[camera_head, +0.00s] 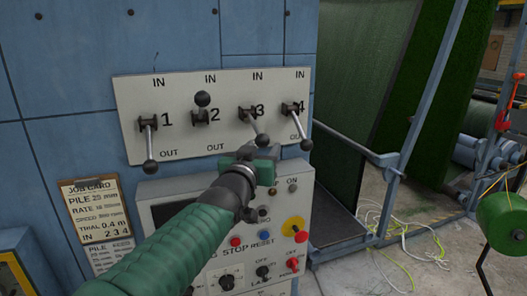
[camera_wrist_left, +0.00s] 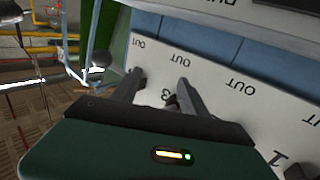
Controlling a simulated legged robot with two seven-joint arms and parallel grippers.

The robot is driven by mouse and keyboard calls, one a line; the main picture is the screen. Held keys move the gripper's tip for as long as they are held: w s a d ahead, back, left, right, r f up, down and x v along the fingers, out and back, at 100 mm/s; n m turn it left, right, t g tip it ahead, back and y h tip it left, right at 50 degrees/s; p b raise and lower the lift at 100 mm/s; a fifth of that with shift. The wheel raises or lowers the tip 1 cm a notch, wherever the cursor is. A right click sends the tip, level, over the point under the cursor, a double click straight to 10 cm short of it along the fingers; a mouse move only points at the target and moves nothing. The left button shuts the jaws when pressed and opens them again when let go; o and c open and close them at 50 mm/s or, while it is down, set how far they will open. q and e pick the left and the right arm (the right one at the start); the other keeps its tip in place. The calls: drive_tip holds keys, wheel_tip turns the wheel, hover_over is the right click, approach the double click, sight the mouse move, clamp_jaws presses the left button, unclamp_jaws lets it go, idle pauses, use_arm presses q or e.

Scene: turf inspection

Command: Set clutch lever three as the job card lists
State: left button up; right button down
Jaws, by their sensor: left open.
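The pale lever panel (camera_head: 185,140) carries levers marked 1 to 4, with IN above and OUT below. Clutch lever three (camera_head: 252,122) slants down toward OUT, its ball knob just above my left gripper (camera_head: 258,154). In the left wrist view my left gripper (camera_wrist_left: 160,82) has its fingers apart, with the 3 marking and a small grey part between them; contact with the lever cannot be told. Lever 1 (camera_head: 150,148) and lever 4 (camera_head: 298,125) point down; lever 2 (camera_head: 202,107) points up. The job card (camera_head: 90,208) reads IN 2 3 4. My right gripper is out of view.
A control box (camera_head: 160,190) with buttons, knobs and a yellow-and-red switch (camera_head: 294,228) stands below the panel, partly behind my left arm. Green turf (camera_head: 365,70) hangs at right behind a blue frame (camera_head: 430,90). A green spool (camera_head: 503,222) stands far right; loose cords lie on the floor.

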use_arm(q)
drive_tip(key=v, duration=1.5)
drive_tip(key=shift+d+f, duration=0.15)
drive_tip(key=shift+d, duration=0.1)
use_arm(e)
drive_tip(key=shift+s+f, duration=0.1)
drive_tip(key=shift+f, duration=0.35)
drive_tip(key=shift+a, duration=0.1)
